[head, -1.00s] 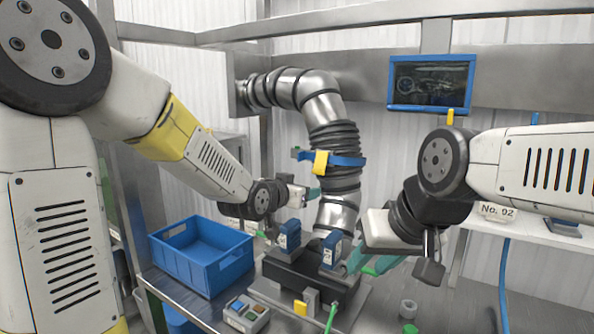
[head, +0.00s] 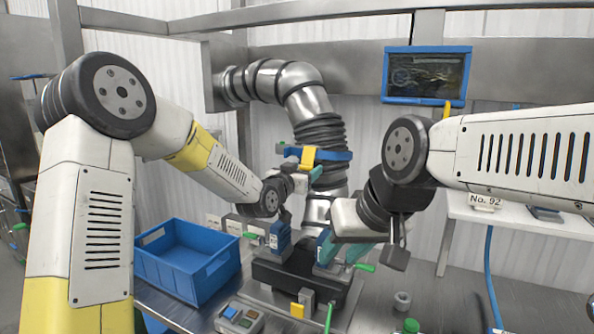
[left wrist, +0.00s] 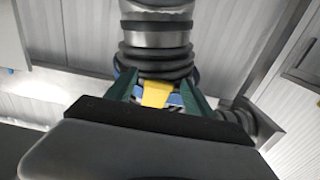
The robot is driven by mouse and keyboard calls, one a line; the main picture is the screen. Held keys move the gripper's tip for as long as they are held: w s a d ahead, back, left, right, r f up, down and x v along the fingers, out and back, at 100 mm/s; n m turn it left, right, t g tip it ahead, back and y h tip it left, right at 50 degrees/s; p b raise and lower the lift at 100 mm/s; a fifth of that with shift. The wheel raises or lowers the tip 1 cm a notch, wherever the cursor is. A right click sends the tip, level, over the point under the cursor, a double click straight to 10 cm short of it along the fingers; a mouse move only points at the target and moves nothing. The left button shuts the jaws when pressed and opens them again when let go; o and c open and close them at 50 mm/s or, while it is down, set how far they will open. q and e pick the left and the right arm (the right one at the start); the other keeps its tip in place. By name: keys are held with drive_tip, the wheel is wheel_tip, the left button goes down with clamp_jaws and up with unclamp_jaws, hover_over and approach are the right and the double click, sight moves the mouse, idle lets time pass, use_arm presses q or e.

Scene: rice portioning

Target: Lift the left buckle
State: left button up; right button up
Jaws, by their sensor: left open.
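A yellow buckle (head: 308,157) sits on a blue strap (head: 335,155) around the grey ribbed pipe (head: 322,138). My left gripper (head: 316,173) is close by it, just below. In the left wrist view the green fingers of my left gripper (left wrist: 158,90) stand apart, with the yellow buckle (left wrist: 157,93) showing between them; contact cannot be told. Two blue upright clamps stand on the black base: the left clamp (head: 280,237) is clear. My right gripper (head: 341,249) is low at the right clamp and partly hides it; its grip is unclear.
A blue crate (head: 190,265) stands on the steel bench at the left. A button box (head: 238,317) is in front. A framed screen (head: 428,75) hangs at the back right. A white shelf (head: 520,222) is at the right. The pipe stands directly behind both grippers.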

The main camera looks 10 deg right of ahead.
use_arm(q)
drive_tip(key=shift+w+d, duration=0.25)
drive_tip(key=shift+w, duration=0.05)
clamp_jaws()
